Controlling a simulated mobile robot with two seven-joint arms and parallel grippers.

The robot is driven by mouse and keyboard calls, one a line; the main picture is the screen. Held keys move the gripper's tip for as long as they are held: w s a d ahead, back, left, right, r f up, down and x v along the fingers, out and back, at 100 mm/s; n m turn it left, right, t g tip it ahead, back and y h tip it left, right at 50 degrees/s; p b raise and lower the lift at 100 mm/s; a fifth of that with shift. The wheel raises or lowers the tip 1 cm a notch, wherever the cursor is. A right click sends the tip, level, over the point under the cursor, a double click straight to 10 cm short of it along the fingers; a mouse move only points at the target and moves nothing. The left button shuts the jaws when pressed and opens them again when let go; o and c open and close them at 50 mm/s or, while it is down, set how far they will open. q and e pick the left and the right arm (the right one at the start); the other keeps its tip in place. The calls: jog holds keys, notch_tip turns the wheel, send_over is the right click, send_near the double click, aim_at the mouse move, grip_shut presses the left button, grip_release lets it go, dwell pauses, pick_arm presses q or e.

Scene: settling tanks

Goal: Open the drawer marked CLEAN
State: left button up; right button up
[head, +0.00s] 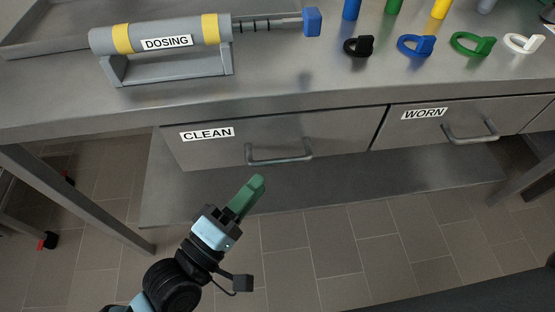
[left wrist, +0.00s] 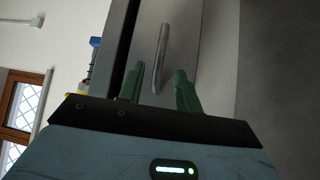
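The drawer marked CLEAN (head: 345,138) is a grey metal front under the bench top, and it looks closed. Its bar handle (head: 278,160) runs along the lower part of the front. My left gripper (head: 257,182) has green fingers and is in front of and below the handle, apart from it. In the left wrist view the fingers (left wrist: 158,72) are spread with nothing between them, and the handle (left wrist: 162,48) shows beyond them, roughly in line with the gap. My right gripper is in neither view.
The drawer marked WORN (head: 421,127) is to the right and looks closed. A lower shelf (head: 330,180) runs beneath the drawers. The bench top (head: 285,78) bears a dosing syringe in a cradle (head: 172,66) and several coloured rings. A bench leg (head: 75,200) slants at left.

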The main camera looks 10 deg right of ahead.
aim_at(277, 160)
pick_arm(q)
jog(key=x, duration=0.7)
jog(key=shift+w+d+b, duration=0.15)
jog(key=shift+b, duration=0.15)
jog(key=shift+c, duration=0.2)
grip_shut()
